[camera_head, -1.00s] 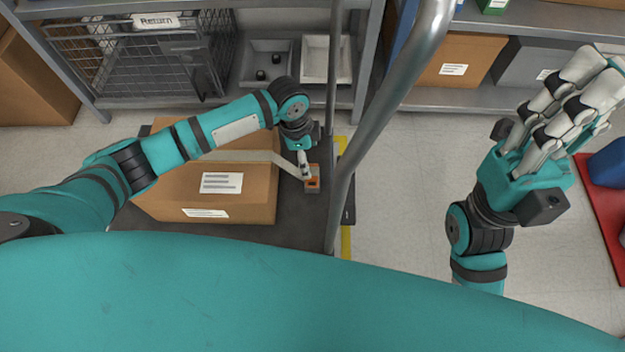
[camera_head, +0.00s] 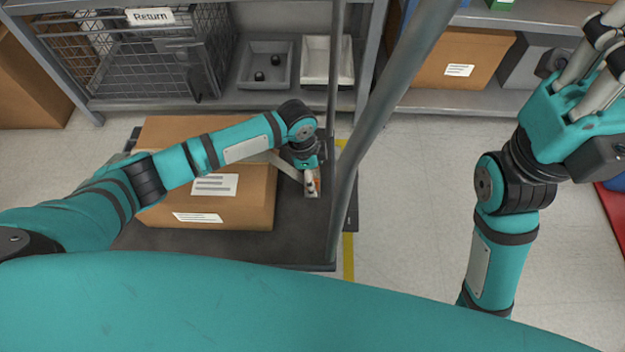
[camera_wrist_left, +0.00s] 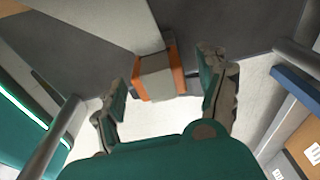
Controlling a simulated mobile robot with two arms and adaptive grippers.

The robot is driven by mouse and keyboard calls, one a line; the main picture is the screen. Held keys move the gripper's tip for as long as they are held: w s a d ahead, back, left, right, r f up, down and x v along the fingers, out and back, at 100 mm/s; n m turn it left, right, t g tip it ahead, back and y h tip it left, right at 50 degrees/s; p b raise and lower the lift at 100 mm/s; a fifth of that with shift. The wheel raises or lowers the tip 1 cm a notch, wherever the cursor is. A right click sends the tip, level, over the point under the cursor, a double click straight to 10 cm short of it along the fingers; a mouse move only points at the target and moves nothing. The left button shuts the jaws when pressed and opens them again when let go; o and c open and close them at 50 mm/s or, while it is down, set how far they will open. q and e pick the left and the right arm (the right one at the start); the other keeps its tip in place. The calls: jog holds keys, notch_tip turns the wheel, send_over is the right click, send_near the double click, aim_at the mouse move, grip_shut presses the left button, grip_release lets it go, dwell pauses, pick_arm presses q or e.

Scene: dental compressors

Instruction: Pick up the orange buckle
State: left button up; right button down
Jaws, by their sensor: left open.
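The orange buckle (camera_head: 317,182) is at the end of a pale strap (camera_head: 287,168) on the right side of the cardboard box (camera_head: 245,212). My left gripper (camera_head: 310,186) is right above it and partly hides it. In the left wrist view the buckle (camera_wrist_left: 177,72) shows orange sides with a grey band across its middle. The left gripper (camera_wrist_left: 167,88) is open there, with one finger on each side of the buckle and a gap to each.
The box lies on a dark cart (camera_head: 290,250). A thick grey cart rail (camera_head: 385,105) rises just right of the buckle. Shelves with a wire cage (camera_head: 150,60) and trays (camera_head: 266,75) stand behind. Floor (camera_head: 420,190) to the right is clear.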

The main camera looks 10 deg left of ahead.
pick_arm(q)
jog(key=shift+c, duration=0.3)
jog(key=c, duration=1.3)
jog(key=shift+o, duration=0.2)
jog(key=shift+r, duration=0.15)
